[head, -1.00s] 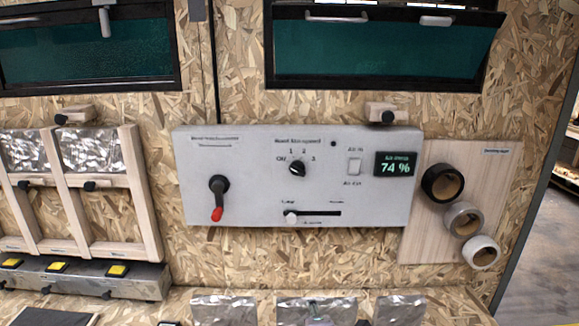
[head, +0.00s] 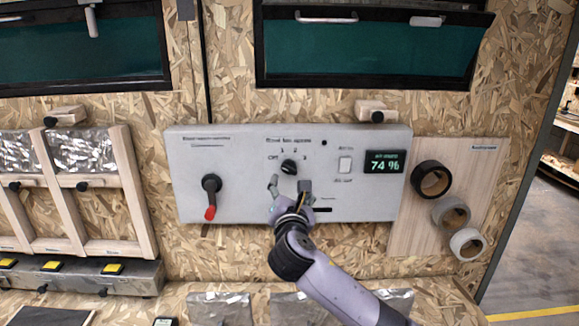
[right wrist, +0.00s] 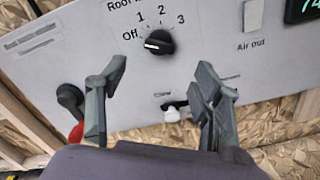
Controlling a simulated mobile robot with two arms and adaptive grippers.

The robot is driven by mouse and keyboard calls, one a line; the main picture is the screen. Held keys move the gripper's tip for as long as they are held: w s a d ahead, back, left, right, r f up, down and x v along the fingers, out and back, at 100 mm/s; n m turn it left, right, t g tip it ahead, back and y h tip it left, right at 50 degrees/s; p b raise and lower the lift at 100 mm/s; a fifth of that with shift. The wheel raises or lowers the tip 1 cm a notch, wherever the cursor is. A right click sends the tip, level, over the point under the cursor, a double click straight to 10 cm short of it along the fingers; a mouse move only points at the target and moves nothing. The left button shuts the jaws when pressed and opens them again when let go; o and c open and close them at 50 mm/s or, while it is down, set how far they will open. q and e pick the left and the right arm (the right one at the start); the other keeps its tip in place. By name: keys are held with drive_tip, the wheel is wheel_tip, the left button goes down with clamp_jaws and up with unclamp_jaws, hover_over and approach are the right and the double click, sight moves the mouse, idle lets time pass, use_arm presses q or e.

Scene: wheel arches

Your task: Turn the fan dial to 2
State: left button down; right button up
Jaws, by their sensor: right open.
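The fan dial (head: 289,167) is a black round knob on the pale grey control panel (head: 240,190), with Off, 1, 2 and 3 printed around it. In the right wrist view the dial (right wrist: 160,42) shows a white mark on its left side, toward Off. My right gripper (head: 289,186) is in front of the panel, just below the dial, open and empty. In the right wrist view its fingers (right wrist: 160,76) are spread on either side, with the dial above and between the tips. They look apart from the dial. My left gripper is not in view.
The panel also has a red-tipped lever (head: 211,197), a white switch (head: 345,164), a display reading 74 % (head: 384,162) and a slider (right wrist: 174,111), partly behind my gripper in the head view. Tape rolls (head: 451,213) hang at right. A window (head: 370,50) is above.

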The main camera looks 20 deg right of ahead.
sight(290, 171)
drive_tip(key=p+x, duration=0.2)
drive_tip(key=x, duration=0.7)
drive_tip(key=shift+w+d+p, duration=0.1)
drive_tip(key=shift+w+p, duration=0.2)
drive_tip(key=shift+w, duration=0.05)
drive_tip(key=shift+c, duration=0.4)
drive_tip(key=shift+f, duration=0.1)
drive_tip(key=c, duration=1.1)
